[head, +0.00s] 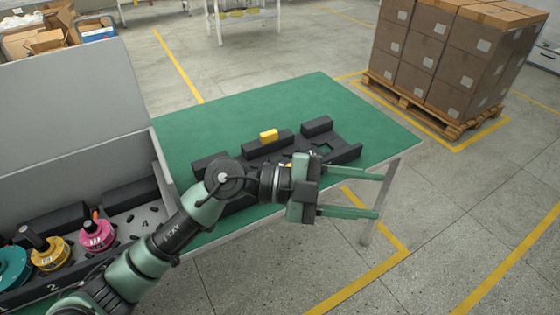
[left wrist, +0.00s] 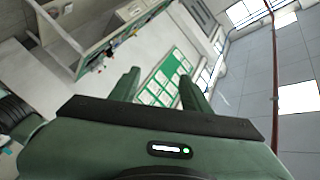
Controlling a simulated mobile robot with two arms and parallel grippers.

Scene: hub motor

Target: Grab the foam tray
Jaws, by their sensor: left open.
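The black foam tray (head: 348,153) lies on the green table, with raised dark blocks and cut-outs through which green shows. My left arm crosses in front and hides much of the tray's near side. My left gripper (head: 383,194) is open and empty, its two fingers pointing right, past the table's right edge. In the left wrist view the two fingers (left wrist: 160,82) are spread apart with nothing between them; the tray does not show there. My right gripper is in neither view.
The green table (head: 220,124) is bare behind the tray. At left stands a grey case (head: 75,105) with numbered places and teal, yellow and pink round parts. A pallet of cartons (head: 445,65) stands on the floor at the back right.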

